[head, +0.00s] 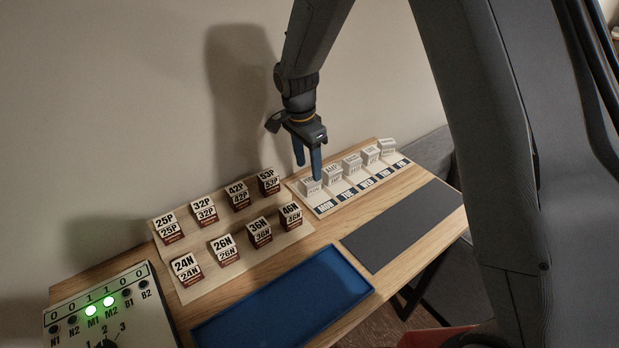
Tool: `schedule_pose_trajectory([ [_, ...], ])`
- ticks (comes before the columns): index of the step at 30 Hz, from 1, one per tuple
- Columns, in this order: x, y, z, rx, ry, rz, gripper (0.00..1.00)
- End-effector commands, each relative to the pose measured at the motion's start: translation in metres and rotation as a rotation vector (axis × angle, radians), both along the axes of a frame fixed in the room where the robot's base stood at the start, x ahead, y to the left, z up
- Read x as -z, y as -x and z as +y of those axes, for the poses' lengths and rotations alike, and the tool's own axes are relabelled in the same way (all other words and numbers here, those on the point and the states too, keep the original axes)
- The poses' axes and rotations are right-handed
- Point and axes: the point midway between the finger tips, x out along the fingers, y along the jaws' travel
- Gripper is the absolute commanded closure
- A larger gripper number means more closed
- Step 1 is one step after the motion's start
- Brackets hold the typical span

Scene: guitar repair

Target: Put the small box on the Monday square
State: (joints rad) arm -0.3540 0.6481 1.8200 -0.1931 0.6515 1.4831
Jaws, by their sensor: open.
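My gripper (308,173) points down over the left end of the white day board (372,190), its two blue fingers apart. A small white box (310,188) stands on the square above the MON label (325,206), right below the fingers. One finger tip overlaps the box's top in this view; I cannot tell whether they touch. More small white boxes stand along the row: one by TUE (332,174), one by WED (352,164), one by THU (371,156) and one by FRI (388,147). Their print is too small to read.
Several dark-red boxes with number labels, such as 46N (290,215), stand on a pale board to the left. A blue tray (285,305) lies at the front and is empty. A dark mat (403,225) is clear. A switch panel (110,310) with green lights is front left.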

Motion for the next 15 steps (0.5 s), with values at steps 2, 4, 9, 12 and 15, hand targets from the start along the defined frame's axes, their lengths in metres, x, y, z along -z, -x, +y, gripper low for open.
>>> schedule_pose_trajectory([
  [2, -0.015, 0.0, 0.002, 0.0, -0.001, -0.004, 0.51],
  [4, -0.027, 0.001, 0.003, 0.0, -0.001, -0.004, 0.51],
  [9, -0.049, 0.003, 0.005, 0.0, -0.002, -0.002, 0.51],
  [12, -0.056, 0.004, 0.006, 0.0, -0.001, -0.001, 0.51],
  [15, -0.059, 0.004, 0.006, 0.0, -0.001, -0.001, 0.51],
])
